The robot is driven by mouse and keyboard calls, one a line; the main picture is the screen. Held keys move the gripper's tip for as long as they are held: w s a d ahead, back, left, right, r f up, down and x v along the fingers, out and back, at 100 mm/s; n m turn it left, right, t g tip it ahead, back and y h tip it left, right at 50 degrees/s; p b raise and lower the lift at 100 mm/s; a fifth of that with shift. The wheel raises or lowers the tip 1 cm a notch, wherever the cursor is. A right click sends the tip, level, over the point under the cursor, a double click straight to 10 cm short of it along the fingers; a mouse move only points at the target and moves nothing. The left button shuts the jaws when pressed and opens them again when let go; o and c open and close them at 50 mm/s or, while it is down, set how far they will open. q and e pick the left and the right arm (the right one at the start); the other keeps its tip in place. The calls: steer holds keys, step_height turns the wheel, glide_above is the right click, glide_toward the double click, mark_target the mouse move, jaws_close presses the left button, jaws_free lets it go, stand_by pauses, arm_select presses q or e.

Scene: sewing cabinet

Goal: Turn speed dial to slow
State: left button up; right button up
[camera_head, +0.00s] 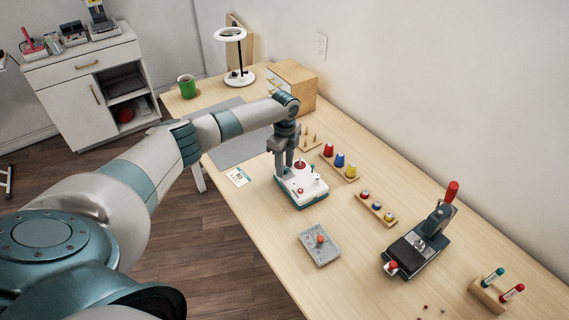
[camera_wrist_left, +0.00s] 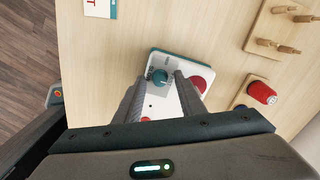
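A small white machine (camera_head: 308,188) with a teal base stands on the table. In the left wrist view its white top (camera_wrist_left: 165,105) carries a round teal knob (camera_wrist_left: 159,77), likely the speed dial, and a large red disc (camera_wrist_left: 198,83). The dial's setting is not readable. My left gripper (camera_head: 289,163) points down over the machine's far-left part. In the left wrist view its fingers (camera_wrist_left: 159,78) are parted, one on each side of the teal knob; whether they touch it is unclear. My right gripper is not in view.
A grey tray (camera_head: 329,256) with an orange piece lies in front of the machine. Wooden holders with coloured spools (camera_head: 341,173) stand behind it, pegs (camera_head: 306,143) beyond. A black press (camera_head: 417,252) with a red handle is at right. Bare table lies between.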

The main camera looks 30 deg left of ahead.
arm_select(q)
steer(key=shift+c, duration=0.2)
jaws_close()
